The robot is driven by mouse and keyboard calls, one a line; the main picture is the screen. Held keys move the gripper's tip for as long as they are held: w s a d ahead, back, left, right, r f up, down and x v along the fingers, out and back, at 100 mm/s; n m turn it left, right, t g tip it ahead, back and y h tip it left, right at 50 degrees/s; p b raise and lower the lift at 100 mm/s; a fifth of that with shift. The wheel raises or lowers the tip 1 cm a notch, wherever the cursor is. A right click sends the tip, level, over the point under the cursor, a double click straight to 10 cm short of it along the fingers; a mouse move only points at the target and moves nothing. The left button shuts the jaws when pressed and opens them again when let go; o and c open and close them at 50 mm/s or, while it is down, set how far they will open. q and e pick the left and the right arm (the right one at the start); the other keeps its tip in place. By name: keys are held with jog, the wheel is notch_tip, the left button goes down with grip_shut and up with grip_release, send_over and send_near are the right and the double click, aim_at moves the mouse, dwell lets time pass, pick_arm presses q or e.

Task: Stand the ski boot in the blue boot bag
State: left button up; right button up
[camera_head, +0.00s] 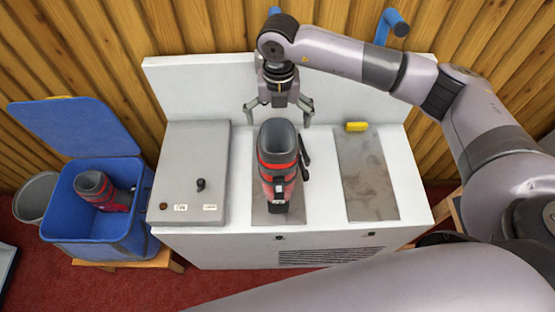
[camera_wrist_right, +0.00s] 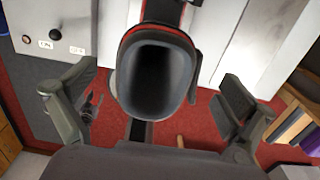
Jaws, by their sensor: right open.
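A red and black ski boot with a grey cuff (camera_head: 277,165) stands upright on a grey pad on the white bench. The wrist view shows its dark open top (camera_wrist_right: 155,75) from above. My right gripper (camera_head: 279,113) is open and empty, above and just behind the boot in the head view. In the wrist view its fingers are spread to either side of the boot top, apart from it. The blue boot bag (camera_head: 75,230) is at the left with its lid tipped back. A similar red and grey boot (camera_head: 100,190) is inside it. My left gripper is out of view.
A grey control box (camera_head: 190,170) with a black knob sits between the bag and the standing boot. A second grey plate (camera_head: 367,175) with a yellow block (camera_head: 356,126) lies to the right. A grey bucket (camera_head: 35,197) stands behind the bag. A white back panel rises behind the bench.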

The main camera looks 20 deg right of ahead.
aim_at(277, 128)
notch_tip(277, 128, down, 4)
jog(key=shift+w+a+r+p, duration=0.1)
jog(key=shift+w+r+p, duration=0.1)
jog(key=shift+p, duration=0.6)
jog(key=shift+f, duration=0.3)
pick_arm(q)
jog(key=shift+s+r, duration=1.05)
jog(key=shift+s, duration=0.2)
pick_arm(e)
jog(key=shift+c, duration=0.2)
jog(key=c, duration=1.7)
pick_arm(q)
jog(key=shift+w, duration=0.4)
pick_arm(e)
jog(key=shift+w+r, duration=0.1)
jog(key=shift+c, duration=0.4)
